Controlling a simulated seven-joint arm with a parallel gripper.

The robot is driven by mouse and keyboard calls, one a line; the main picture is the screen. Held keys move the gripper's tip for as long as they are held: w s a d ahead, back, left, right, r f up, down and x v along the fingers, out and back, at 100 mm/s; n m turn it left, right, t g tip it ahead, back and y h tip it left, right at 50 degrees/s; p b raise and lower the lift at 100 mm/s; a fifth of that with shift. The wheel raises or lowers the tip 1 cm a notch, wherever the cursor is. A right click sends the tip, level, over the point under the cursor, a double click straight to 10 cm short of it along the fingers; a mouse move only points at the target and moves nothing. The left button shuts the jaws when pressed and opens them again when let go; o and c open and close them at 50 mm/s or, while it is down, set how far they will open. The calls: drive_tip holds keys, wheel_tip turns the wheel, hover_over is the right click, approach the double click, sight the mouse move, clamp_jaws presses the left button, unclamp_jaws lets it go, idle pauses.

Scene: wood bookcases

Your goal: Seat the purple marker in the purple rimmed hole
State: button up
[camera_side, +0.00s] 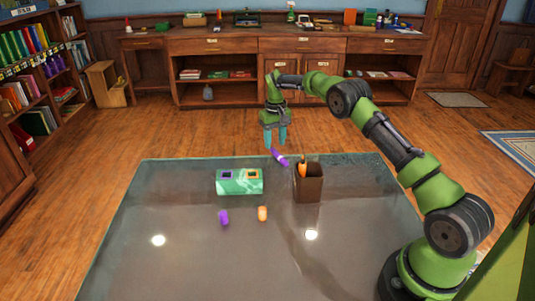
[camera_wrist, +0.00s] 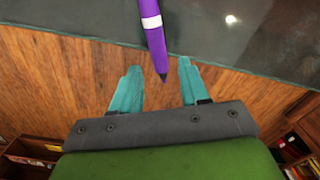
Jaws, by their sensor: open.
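The purple marker (camera_side: 280,157) has a white band and is tilted, just below my gripper (camera_side: 275,140) near the table's far edge. In the wrist view the marker (camera_wrist: 154,38) reaches down from the top, its dark tip pointing toward the gap between the teal fingers (camera_wrist: 157,85). My gripper is open, with space on both sides of the tip. I cannot tell whether the marker touches the table. The green block (camera_side: 240,187) stands left of the marker; its left hole (camera_side: 227,174) looks purple rimmed, its right hole (camera_side: 253,174) orange rimmed.
A brown holder (camera_side: 308,188) with an orange marker (camera_side: 302,167) stands right of the block. A purple piece (camera_side: 223,217) and an orange piece (camera_side: 262,213) are in front of the block. The table's (camera_side: 160,203) left and front areas are clear.

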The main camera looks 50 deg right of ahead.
wheel_tip(320, 180, up, 12)
wheel_tip(320, 180, up, 13)
drive_tip(key=t, duration=0.2)
hover_over(274, 150)
drive_tip(key=s+a, duration=0.5)
drive_tip(key=s+a+r+t, duration=0.1)
drive_tip(key=s+a, duration=0.5)
drive_tip(key=s, duration=0.3)
drive_tip(key=s+a+r+t+y, duration=0.1)
drive_tip(key=s+a+r+t, duration=0.1)
drive_tip(key=s+a, duration=0.4)
drive_tip(key=s, duration=0.3)
drive_tip(key=shift+a+n+y, duration=0.3)
drive_tip(key=shift+a, duration=0.1)
drive_tip(key=shift+o, duration=0.5)
drive_tip(key=s+a+f+t, duration=0.2)
drive_tip(key=s+a+f, duration=0.2)
drive_tip(key=s+f, duration=0.3)
drive_tip(key=s, duration=0.3)
